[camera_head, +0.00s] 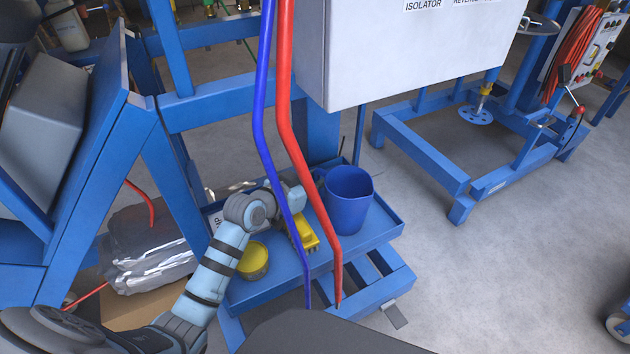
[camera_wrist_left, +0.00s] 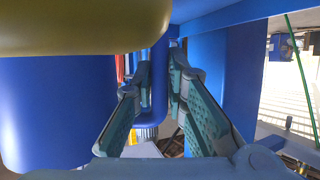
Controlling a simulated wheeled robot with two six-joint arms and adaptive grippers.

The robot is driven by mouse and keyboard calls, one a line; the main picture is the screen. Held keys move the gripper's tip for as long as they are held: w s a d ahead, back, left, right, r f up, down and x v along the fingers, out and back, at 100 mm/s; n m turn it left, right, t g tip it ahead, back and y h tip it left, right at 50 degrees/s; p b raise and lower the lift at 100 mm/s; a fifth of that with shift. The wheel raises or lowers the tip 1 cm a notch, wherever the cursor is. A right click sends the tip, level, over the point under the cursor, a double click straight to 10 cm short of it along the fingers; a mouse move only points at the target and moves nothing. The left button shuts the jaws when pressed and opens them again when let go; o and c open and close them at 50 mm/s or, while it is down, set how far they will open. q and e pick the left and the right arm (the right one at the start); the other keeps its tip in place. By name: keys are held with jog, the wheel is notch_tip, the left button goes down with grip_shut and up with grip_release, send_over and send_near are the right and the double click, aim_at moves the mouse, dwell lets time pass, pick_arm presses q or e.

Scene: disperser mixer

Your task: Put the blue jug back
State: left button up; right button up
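The blue jug (camera_head: 349,203) stands upright at the back right of the blue tray (camera_head: 384,234), with its handle on the left side. My left gripper (camera_head: 293,196) is just left of the jug at handle height, partly hidden by the blue and red pipes. In the left wrist view the jug's body (camera_wrist_left: 55,115) fills the left side. My left gripper's fingers (camera_wrist_left: 161,85) lie one on each side of the handle (camera_wrist_left: 158,105), with a gap between their pads; contact at the tips is unclear. My right gripper is not in view.
A yellow brush (camera_head: 304,233) and a yellow tub (camera_head: 253,260) are on the tray, near my left arm. The blue pipe (camera_head: 263,100) and red pipe (camera_head: 288,130) run in front of it. A grey cabinet (camera_head: 405,55) overhangs behind. Open floor lies to the right.

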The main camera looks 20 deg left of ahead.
pick_arm(q)
jog(key=o, duration=0.3)
jog(key=shift+r, duration=0.15)
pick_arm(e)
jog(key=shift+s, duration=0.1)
pick_arm(q)
jog(key=shift+s+a+r, duration=0.1)
jog(key=shift+s+r, duration=0.1)
jog(key=p+v, duration=0.4)
jog(key=v, duration=0.7)
jog(key=shift+p, duration=0.35)
jog(key=shift+s, duration=0.25)
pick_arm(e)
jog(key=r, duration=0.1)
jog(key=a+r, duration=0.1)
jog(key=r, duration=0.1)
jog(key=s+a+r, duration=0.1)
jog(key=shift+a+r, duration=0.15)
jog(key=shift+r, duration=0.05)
pick_arm(q)
jog(key=shift+r, duration=0.1)
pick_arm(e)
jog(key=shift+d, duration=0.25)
